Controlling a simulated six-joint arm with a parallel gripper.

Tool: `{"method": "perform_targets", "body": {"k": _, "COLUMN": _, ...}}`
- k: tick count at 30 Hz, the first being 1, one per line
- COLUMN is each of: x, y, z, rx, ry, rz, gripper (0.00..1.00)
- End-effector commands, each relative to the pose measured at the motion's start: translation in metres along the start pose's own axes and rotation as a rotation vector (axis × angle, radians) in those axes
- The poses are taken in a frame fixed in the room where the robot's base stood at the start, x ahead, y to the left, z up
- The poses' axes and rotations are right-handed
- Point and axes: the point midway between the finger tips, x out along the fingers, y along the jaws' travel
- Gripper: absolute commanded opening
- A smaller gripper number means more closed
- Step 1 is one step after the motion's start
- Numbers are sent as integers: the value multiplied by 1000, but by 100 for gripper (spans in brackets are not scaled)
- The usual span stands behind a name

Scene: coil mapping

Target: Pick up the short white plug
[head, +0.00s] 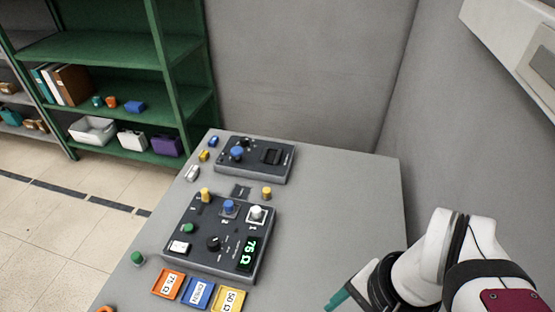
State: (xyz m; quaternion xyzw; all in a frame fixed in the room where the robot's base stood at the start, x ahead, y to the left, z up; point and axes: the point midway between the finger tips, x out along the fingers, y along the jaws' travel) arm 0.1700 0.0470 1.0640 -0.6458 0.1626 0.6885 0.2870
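A short white plug (256,212) stands upright at a white-framed spot on the right of the front dark control box (222,236). Another small whitish piece (192,173) lies on the grey table left of the boxes; I cannot tell its exact shape. My gripper (340,301) is at the bottom right, apart from both white pieces, with a teal fingertip pointing left. Only part of it shows, so I cannot tell whether it is open.
The front box also carries yellow, blue and green plugs, a black knob and a green "75 Ω" display. A second dark box (254,160) stands behind. Orange (168,284), blue (198,293) and yellow (229,299) labelled trays lie in front. The table's right side (340,220) is clear.

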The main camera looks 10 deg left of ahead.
Motion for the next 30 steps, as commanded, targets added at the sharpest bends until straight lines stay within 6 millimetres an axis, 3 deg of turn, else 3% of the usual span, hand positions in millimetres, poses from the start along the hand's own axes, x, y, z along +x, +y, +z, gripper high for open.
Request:
{"method": "perform_targets", "body": {"k": 3, "x": -4, "y": -94, "z": -52, "rx": 353, "ry": -29, "rz": -61, "gripper": 68}}
{"method": "perform_targets", "body": {"k": 6, "x": 13, "y": -176, "z": -86, "rx": 679, "ry": -72, "rz": -112, "gripper": 68}}
{"method": "perform_targets", "body": {"k": 10, "x": 46, "y": -251, "z": -107, "rx": 989, "ry": -133, "rz": -147, "gripper": 68}}
{"method": "perform_targets", "body": {"k": 14, "x": 66, "y": -280, "z": -113, "rx": 1122, "ry": -163, "rz": -157, "gripper": 68}}
{"method": "perform_targets", "body": {"k": 24, "x": 151, "y": -299, "z": -109, "rx": 1134, "ry": -165, "rz": -155, "gripper": 68}}
{"method": "perform_targets", "body": {"k": 30, "x": 176, "y": -310, "z": -108, "rx": 1133, "ry": -164, "rz": -157, "gripper": 68}}
